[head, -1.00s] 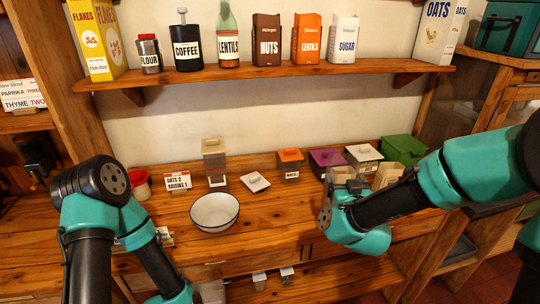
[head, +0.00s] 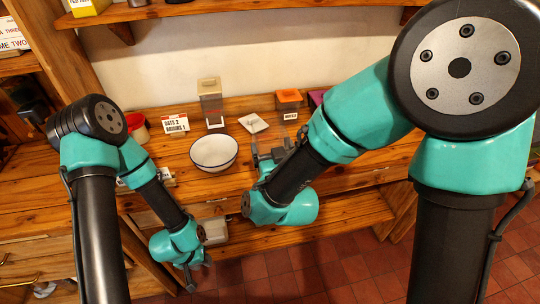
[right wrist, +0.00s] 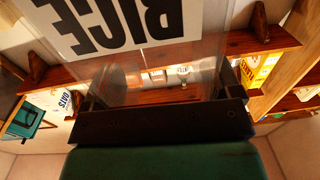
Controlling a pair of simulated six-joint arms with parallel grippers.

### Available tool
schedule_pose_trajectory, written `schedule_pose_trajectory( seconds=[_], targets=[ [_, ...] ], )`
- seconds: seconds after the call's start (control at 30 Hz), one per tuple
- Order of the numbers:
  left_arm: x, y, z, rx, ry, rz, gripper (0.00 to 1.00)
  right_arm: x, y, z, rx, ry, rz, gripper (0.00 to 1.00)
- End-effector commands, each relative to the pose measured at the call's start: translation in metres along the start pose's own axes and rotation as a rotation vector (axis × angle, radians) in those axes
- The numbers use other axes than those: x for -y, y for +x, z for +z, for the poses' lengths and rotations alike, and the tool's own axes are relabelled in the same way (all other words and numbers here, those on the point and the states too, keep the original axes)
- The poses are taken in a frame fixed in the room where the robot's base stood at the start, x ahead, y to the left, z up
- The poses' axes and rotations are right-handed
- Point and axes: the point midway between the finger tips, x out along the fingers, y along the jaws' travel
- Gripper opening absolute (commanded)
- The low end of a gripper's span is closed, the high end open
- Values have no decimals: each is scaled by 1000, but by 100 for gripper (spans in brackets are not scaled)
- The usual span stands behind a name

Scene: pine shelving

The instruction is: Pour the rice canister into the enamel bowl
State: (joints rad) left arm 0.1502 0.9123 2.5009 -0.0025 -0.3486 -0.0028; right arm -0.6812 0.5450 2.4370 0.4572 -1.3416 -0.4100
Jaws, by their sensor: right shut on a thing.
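The white enamel bowl (head: 213,153) with a dark rim stands upright on the wooden counter and looks empty. My right gripper (head: 270,158) is just right of the bowl. It is shut on a clear canister with a white RICE label (right wrist: 115,22), which fills the top of the right wrist view. In the head view the canister is mostly hidden by my right gripper and arm, so its tilt and contents cannot be told. My left gripper (head: 192,272) hangs low in front of the counter, away from the bowl; its finger gap is unclear.
Behind the bowl stand a clear canister (head: 210,103), a white lid (head: 254,123) and an orange-lidded container (head: 288,100). A red container (head: 138,129) and an OATS 2 RAISINS 1 card (head: 176,124) are to the left. The wall shelf (head: 160,12) runs above.

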Motion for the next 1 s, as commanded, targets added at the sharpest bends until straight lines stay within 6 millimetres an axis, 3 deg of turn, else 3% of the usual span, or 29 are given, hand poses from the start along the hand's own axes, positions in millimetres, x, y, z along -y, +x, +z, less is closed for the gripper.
schedule_pose_trajectory(
  seconds=[0.47, 1.0],
  targets=[
    [0, 0, 0, 0, 0, 0, 38, -1, 9, 0, -3, 1, 0, 33],
    [0, 0, 0, 0, 0, 0, 38, -31, 110, 11, -2, 0, 1, 33]
  ],
)
